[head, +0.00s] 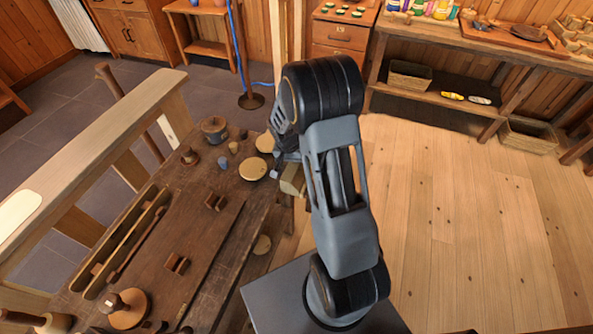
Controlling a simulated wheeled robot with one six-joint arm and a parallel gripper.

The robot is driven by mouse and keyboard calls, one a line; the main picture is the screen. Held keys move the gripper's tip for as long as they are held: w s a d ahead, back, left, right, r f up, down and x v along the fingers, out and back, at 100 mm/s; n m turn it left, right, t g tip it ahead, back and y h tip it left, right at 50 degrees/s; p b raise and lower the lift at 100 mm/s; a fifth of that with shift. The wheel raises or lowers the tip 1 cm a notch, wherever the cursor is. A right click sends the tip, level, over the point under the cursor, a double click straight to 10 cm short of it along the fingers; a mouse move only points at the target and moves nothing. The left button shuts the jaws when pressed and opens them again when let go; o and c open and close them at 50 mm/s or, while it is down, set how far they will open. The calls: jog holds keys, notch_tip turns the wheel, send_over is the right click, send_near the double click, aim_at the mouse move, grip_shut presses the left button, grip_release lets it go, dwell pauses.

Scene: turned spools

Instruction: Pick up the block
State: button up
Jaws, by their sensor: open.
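A pale wooden block (291,181) shows at the right edge of the dark workbench (215,240), partly hidden by my arm. My gripper (276,172) is at the far right end of the bench, just above and left of this block. The arm covers much of the gripper, and I cannot tell whether it touches anything. It is open, and I see nothing held in it. Two small dark wooden pieces, one (215,201) near mid-bench and one (176,263) closer, also lie on the bench top.
Round pale discs (252,168), a lidded pot (214,129) and small turned pieces (190,156) crowd the far end of the bench. A long slotted tray (122,240) lies along its left side. The wooden floor (470,230) to the right is clear.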

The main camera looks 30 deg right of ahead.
jog(key=shift+f, duration=0.2)
jog(key=shift+c, duration=0.3)
jog(key=c, duration=1.1)
